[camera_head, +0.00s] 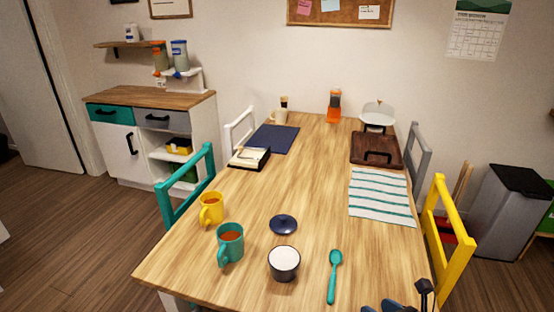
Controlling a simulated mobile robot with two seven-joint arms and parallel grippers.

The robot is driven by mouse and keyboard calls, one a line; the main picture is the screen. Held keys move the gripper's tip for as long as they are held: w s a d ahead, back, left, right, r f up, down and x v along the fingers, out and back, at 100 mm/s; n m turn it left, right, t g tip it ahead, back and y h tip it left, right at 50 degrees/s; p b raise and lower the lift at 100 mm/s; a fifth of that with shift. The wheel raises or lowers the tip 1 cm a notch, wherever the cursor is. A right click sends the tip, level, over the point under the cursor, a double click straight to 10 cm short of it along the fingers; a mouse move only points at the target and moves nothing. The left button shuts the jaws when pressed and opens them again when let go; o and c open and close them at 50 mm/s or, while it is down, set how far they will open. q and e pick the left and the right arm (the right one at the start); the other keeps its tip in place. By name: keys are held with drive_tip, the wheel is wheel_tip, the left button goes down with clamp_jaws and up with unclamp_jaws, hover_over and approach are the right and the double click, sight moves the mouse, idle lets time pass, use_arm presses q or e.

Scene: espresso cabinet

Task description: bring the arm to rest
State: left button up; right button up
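Part of my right gripper (424,290) shows as dark shapes at the bottom right edge, by the table's near right corner. Most of it is cut off by the frame, and I cannot tell whether its fingers are open or shut. I see nothing clearly held in it. My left gripper and arm are not in view. The wooden table (310,190) fills the middle. On its near part are a teal spoon (333,277), a dark cup with a white inside (284,263), a dark blue lid (283,224), and teal (230,245) and yellow (211,209) mugs holding brown liquid.
A striped cloth (380,197) and a brown tray (376,150) lie along the right side. A yellow chair (448,235) stands close to the right edge, a teal chair (187,190) at the left. The table's middle is clear.

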drive_tip(key=shift+w+a+m, duration=0.1)
drive_tip(key=shift+w+m, duration=0.1)
drive_tip(key=shift+m, duration=1.6)
drive_tip(key=shift+w+r+m, duration=0.15)
drive_tip(key=shift+r+m, duration=0.2)
drive_tip(key=shift+m, duration=0.65)
drive_tip(key=m, duration=0.6)
drive_tip(key=s+m+t+h, duration=0.1)
drive_tip(key=m, duration=1.1)
drive_tip(key=shift+s+f+m+h, duration=0.2)
drive_tip(key=shift+f+m+h, duration=0.1)
drive_tip(key=shift+f+m, duration=0.1)
drive_tip(key=s+d+f+m+h, duration=0.2)
drive_tip(key=s+f+m, duration=0.3)
drive_tip(key=s, duration=0.3)
drive_tip(key=s+d+f+m+g+h, duration=0.1)
drive_tip(key=s+d+f+m+h, duration=0.2)
drive_tip(key=s+m, duration=0.5)
drive_tip(key=shift+f+g, duration=0.3)
drive_tip(key=shift+f, duration=0.6)
